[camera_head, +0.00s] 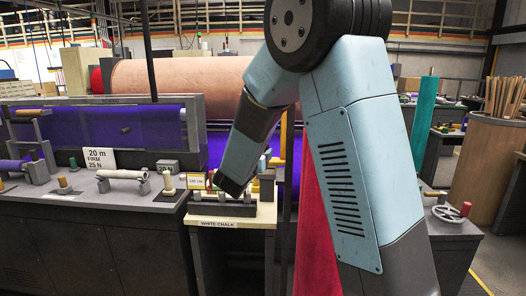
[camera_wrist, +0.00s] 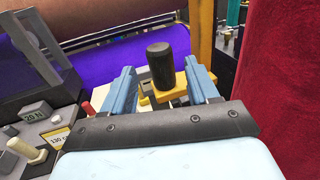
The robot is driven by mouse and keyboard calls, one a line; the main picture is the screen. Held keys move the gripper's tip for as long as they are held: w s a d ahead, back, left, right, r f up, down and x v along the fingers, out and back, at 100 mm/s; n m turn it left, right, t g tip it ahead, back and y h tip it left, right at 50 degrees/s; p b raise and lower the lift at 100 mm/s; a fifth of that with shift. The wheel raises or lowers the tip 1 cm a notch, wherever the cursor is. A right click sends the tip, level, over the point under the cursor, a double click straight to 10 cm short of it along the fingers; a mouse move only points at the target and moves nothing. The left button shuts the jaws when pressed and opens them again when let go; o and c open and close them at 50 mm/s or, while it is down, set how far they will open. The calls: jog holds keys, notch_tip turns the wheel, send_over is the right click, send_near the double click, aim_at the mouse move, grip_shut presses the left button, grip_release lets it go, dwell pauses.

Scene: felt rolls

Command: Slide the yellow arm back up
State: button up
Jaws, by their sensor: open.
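The yellow arm (camera_wrist: 163,97) shows in the wrist view as a short yellow bar with an upright black knob (camera_wrist: 160,64) at its end. A yellow upright post (camera_wrist: 202,28) stands just behind it. My gripper (camera_wrist: 160,68) is open, with one light blue finger on each side of the knob. A gap shows on both sides, and I cannot tell whether either finger touches. In the head view my forearm covers the yellow arm, and only part of the yellow post (camera_head: 282,140) shows beside it.
A purple felt sheet (camera_wrist: 110,82) lies behind. A bench (camera_head: 150,200) on the left holds a 20 m FIRM sign (camera_head: 100,158), knobs and a small roller. A white chalk stand (camera_head: 232,215) is below my gripper. A red roll (camera_wrist: 285,80) stands close on the right.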

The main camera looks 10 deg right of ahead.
jog(key=v, duration=0.8)
jog(key=shift+s+a, duration=0.2)
jog(key=shift+s, duration=0.05)
jog(key=s+d+r+m+g+h, duration=0.1)
jog(key=s+d+r+m+g, duration=0.1)
jog(key=s+d+m+g, duration=1.1)
jog(key=s+r+m+t+y, duration=0.1)
jog(key=s+m+t+y, duration=0.2)
jog(key=s+m+y, duration=0.7)
jog(key=s+m, duration=0.7)
jog(key=s, duration=0.1)
jog(key=shift+a+r, duration=0.35)
jog(key=shift+r, duration=0.05)
